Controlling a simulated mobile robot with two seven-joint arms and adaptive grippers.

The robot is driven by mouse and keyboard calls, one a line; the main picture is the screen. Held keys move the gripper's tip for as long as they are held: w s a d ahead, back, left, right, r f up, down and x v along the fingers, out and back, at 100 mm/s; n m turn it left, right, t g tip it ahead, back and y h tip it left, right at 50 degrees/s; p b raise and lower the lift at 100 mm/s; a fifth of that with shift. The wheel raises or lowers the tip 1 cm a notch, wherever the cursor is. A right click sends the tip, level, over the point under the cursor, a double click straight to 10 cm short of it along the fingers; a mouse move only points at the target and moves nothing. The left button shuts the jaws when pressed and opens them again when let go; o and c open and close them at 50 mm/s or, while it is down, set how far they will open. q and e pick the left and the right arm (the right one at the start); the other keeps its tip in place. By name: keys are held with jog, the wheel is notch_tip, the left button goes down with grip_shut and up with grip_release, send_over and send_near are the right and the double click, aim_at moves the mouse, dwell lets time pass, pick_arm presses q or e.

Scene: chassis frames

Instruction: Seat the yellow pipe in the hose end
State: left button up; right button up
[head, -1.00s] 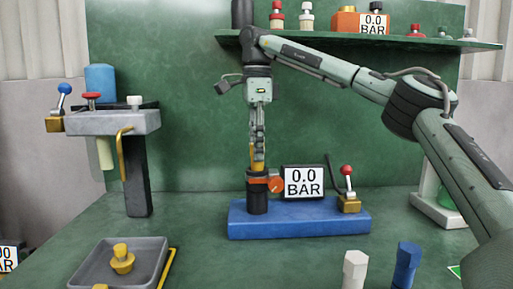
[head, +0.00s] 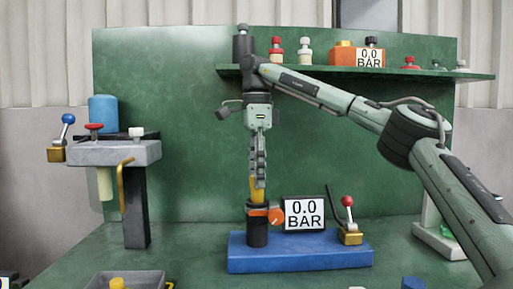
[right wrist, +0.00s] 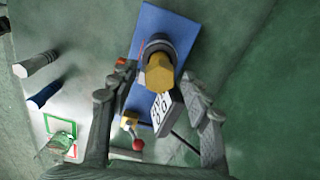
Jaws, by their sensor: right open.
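The yellow pipe (head: 257,190) stands upright at the mouth of the black hose end (head: 257,233), which has an orange clamp (head: 262,212) around it. In the right wrist view the pipe's yellow hexagonal top (right wrist: 159,74) sits over the dark round hose end (right wrist: 155,43). How deep the pipe sits is hidden. My right gripper (head: 258,178) points down just above and around the pipe's upper part. In the right wrist view its fingers are apart on both sides of the pipe, with gaps. My left gripper is not in view.
The hose end stands on a blue base (head: 300,256) with a 0.0 BAR display (head: 304,213) and a red-knobbed lever valve (head: 349,220) close on the right. A grey fixture (head: 115,153) stands left, a grey tray (head: 100,281) at front left. A shelf (head: 440,76) runs above.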

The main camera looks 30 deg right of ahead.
notch_tip(320, 180, up, 11)
jog(key=shift+f, duration=0.15)
dwell(0.6)
